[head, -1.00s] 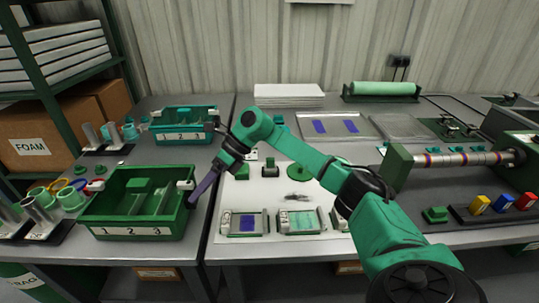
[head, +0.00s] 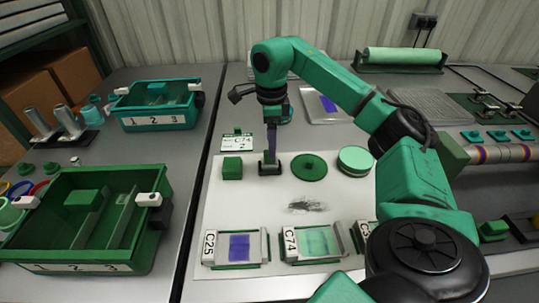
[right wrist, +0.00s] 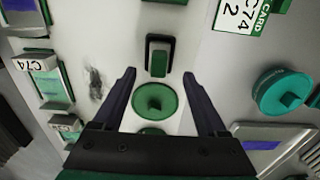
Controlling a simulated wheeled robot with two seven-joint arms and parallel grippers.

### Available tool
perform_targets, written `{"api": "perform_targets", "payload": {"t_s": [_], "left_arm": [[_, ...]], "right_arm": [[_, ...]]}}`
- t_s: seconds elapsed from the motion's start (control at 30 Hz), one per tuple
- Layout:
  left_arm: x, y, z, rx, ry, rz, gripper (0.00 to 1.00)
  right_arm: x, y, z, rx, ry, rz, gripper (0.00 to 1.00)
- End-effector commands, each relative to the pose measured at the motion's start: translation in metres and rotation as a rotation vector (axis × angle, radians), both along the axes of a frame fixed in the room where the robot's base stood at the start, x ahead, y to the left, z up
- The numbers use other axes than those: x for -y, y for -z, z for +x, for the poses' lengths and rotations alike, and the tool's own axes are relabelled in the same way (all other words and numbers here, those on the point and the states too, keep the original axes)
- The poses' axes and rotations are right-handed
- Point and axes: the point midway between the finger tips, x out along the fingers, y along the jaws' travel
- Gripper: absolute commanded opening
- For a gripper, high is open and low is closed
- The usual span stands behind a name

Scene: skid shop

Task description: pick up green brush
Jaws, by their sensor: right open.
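The green brush (head: 273,170), a small upright green block on a black rectangular base, stands on the white sheet. In the right wrist view the brush (right wrist: 158,58) lies just ahead of the fingertips, roughly centred between them. My right gripper (head: 271,148) points down directly above the brush in the head view and partly hides it. In the right wrist view the gripper (right wrist: 160,75) is open, its dark fingers wide apart with nothing between the tips. I cannot tell how high the tips are above the brush. My left gripper is not in view.
A green knobbed disc (head: 310,167), a green block (head: 232,167) and a round green pad (head: 356,160) stand close to the brush. Framed plates C25 (head: 236,248) and C74 (head: 318,242) lie in front. A divided green bin (head: 150,240) is at left.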

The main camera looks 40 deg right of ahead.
Motion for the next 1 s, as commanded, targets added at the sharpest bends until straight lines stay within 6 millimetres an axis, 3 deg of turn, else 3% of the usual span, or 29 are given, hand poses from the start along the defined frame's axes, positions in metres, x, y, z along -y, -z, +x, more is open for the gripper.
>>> {"api": "perform_targets", "payload": {"t_s": [0.3,0.53,0.57,0.7,0.77,1.0], "left_arm": [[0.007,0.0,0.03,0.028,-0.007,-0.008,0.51],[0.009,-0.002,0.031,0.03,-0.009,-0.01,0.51],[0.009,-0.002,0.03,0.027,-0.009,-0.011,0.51],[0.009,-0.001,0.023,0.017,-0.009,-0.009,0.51],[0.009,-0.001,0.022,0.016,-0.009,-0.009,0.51],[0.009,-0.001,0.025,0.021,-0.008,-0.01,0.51]], "right_arm": [[-0.004,0.052,0.0,-0.002,0.0,0.001,0.75],[-0.004,0.056,0.001,0.002,0.0,0.002,0.75],[-0.004,0.056,0.001,0.002,0.0,0.002,0.71],[-0.004,0.056,0.001,0.002,0.0,0.002,0.18],[-0.004,0.056,0.001,0.002,0.0,0.002,0.0],[-0.004,0.056,0.001,0.002,0.0,0.002,0.0]]}}
